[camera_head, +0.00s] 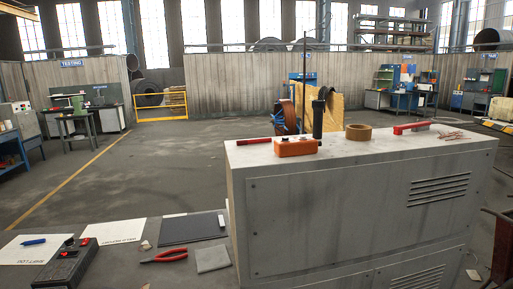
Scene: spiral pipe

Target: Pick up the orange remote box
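The orange remote box (296,146) lies on top of a grey metal cabinet (355,210), near the left part of its top face. Small dark marks or buttons show on it. A dark upright cylinder (318,119) stands just behind its right end, and a red object (254,141) lies to its left. My gripper does not show in this view.
A tape roll (358,132) and a red-handled tool (411,127) also sit on the cabinet. Lower left, a surface holds red pliers (165,256), papers (113,232) and a black control box (72,262). Open floor (165,170) lies behind, left of the cabinet.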

